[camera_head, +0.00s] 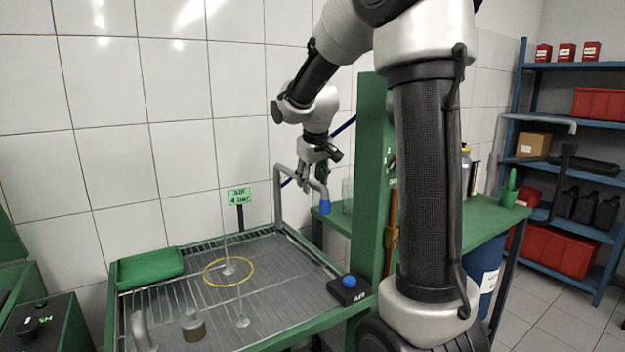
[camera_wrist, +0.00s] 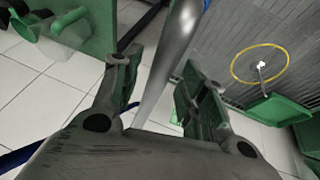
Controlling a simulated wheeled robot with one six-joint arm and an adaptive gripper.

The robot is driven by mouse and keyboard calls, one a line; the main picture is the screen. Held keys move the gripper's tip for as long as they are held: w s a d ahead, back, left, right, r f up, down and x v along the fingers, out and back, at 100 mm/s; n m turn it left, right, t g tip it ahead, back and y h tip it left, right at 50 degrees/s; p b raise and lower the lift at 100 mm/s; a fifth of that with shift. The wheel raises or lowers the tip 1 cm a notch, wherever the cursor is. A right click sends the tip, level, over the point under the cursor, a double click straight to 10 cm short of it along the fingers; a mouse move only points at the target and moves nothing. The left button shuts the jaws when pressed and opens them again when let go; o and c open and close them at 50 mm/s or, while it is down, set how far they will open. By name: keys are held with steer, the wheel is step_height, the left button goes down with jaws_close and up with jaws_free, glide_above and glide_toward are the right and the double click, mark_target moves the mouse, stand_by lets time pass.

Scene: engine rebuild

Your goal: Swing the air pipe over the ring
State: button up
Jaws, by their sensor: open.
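The air pipe (camera_head: 278,200) is a grey bent tube rising at the back right corner of the wash tray (camera_head: 322,258), with a blue tip (camera_head: 325,207) on its down-turned end. The yellow ring (camera_head: 228,286) lies on the tray's grating, left of and below the pipe's end; it also shows in the wrist view (camera_wrist: 262,82). My gripper (camera_head: 306,184) is open at the pipe's upper run. In the wrist view the pipe (camera_wrist: 172,62) runs between the parted fingers of my gripper (camera_wrist: 158,68). I cannot tell whether either finger touches it.
A green post (camera_head: 372,190) stands right of the pipe, close to my arm. A green sign (camera_head: 238,195) stands behind the tray. A bench (camera_head: 480,222) lies beyond the post.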

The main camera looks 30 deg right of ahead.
steer(key=shift+c, duration=0.3)
jaws_close()
steer(key=shift+a, duration=0.15)
steer(key=w+a+m+g+h, duration=0.1)
steer(key=w+a+m, duration=0.4)
steer(key=a, duration=0.5)
steer(key=w+a+m+g+h, duration=0.2)
steer(key=w+a+m, duration=0.3)
steer(key=a, duration=0.5)
steer(key=shift+m+g, duration=0.3)
steer(key=shift+m, duration=0.3)
steer(key=shift+w+r, duration=0.1)
steer(key=shift+w, duration=0.05)
